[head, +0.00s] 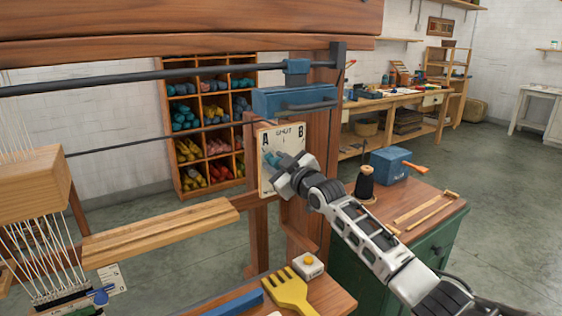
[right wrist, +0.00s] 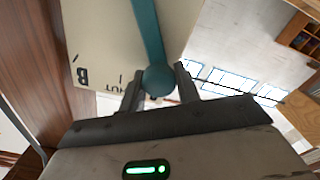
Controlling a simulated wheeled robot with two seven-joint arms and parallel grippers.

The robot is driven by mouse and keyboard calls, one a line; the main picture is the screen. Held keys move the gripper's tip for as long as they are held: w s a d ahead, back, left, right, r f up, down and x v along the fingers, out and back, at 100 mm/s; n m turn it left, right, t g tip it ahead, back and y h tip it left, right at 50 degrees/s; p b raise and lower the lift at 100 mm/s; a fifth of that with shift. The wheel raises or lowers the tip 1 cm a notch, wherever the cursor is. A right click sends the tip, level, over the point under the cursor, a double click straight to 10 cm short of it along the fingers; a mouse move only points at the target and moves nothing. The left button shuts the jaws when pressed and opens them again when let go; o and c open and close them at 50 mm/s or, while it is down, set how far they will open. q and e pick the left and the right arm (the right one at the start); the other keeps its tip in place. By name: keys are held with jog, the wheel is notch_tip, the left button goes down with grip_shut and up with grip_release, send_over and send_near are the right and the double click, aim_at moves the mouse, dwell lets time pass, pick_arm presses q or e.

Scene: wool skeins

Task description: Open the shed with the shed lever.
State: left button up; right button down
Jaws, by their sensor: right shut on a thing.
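The shed lever (right wrist: 148,35) is a teal bar with a round knob (right wrist: 158,80) at its end, in front of a cream plate (right wrist: 100,40). The plate (head: 291,136) also shows in the head view, marked A at left, SHUT at top and B at right. My right gripper (right wrist: 160,84) is shut on the lever's knob. In the wrist view the knob is beside the partly covered SHUT lettering, on the side away from B. In the head view my right gripper (head: 283,170) hides most of the lever. My left gripper is not in view.
The wooden loom frame (head: 322,150) stands around the plate, with a blue block (head: 290,98) above it. A green cabinet (head: 440,245) at right carries a dark spool (head: 365,182) and a blue box (head: 390,162). A yellow comb (head: 290,292) lies at the front.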

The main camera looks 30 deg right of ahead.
dwell(0.3)
jog(key=c, duration=1)
grip_release()
jog(key=shift+c, duration=0.2)
jog(key=shift+s, duration=0.15)
jog(key=s+b, duration=0.1)
jog(key=s, duration=1.4)
jog(key=shift+s+d, duration=0.35)
jog(key=shift+d, duration=0.1)
